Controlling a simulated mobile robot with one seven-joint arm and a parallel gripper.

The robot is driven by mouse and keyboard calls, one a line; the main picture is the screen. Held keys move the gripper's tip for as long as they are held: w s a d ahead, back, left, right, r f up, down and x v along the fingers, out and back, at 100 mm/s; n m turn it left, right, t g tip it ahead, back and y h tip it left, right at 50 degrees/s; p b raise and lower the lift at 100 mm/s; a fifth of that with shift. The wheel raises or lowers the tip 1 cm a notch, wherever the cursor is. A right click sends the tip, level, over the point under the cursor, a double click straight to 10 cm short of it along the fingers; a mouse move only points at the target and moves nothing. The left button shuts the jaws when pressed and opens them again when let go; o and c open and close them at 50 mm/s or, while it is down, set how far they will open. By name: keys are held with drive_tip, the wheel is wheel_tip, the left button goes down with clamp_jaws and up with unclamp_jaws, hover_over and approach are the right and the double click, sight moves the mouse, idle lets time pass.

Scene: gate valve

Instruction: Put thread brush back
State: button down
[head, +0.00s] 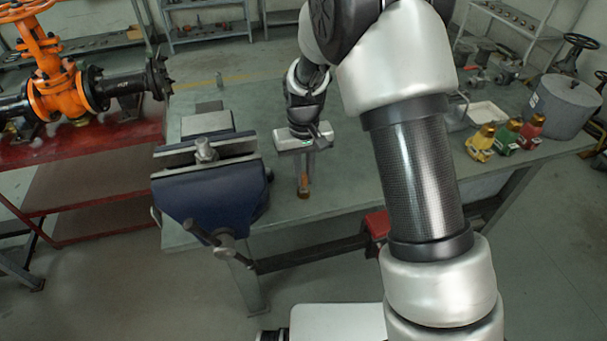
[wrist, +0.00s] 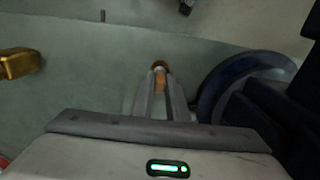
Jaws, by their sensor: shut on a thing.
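My gripper (head: 304,174) hangs fingers-down over the workbench, just right of the blue vice. Its fingers are shut on a small copper-brown piece, which I take to be the thread brush (head: 304,188). In the wrist view the brush (wrist: 160,70) shows as an orange-brown tip between the fingertips (wrist: 161,92). The fingers hide most of it. The brush's lower end is at or just above the bench top; I cannot tell whether it touches.
The blue vice (head: 212,196) stands close on the left. The grey-green bench (head: 345,187) is clear around the gripper. An orange valve (head: 57,92) is far left.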

drive_tip(key=shift+f, duration=0.2)
drive_tip(key=c, duration=1.7)
unclamp_jaws()
drive_tip(key=shift+r, duration=0.1)
drive_tip(key=shift+c, duration=0.2)
